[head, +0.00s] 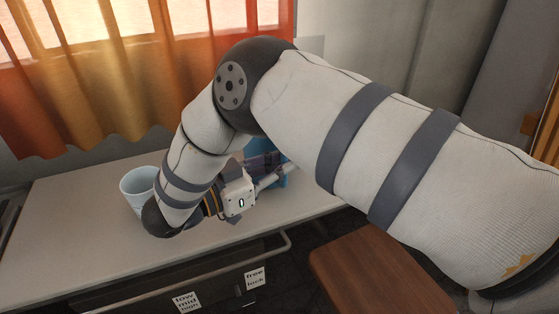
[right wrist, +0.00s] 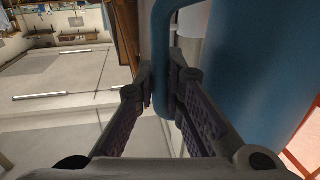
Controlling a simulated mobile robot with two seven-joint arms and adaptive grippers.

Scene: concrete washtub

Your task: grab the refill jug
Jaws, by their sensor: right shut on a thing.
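The blue refill jug (head: 281,179) stands or is held at the back of the pale table, mostly hidden behind my right arm. In the right wrist view the jug's smooth blue body (right wrist: 250,75) fills the right side, with its looped handle (right wrist: 161,50) on the left. My right gripper (right wrist: 160,88) has its two fingers on either side of this handle, shut on it. In the head view the right gripper (head: 264,168) is partly visible beside the jug. I cannot tell whether the jug's base touches the table. My left gripper is not in view.
A light blue bucket-like container (head: 137,187) stands on the table (head: 75,210), left of my right arm. Orange curtains (head: 130,75) hang behind the table. A metal rail (head: 215,270) runs along the front, near paper labels. A brown wooden surface (head: 375,275) lies at lower right.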

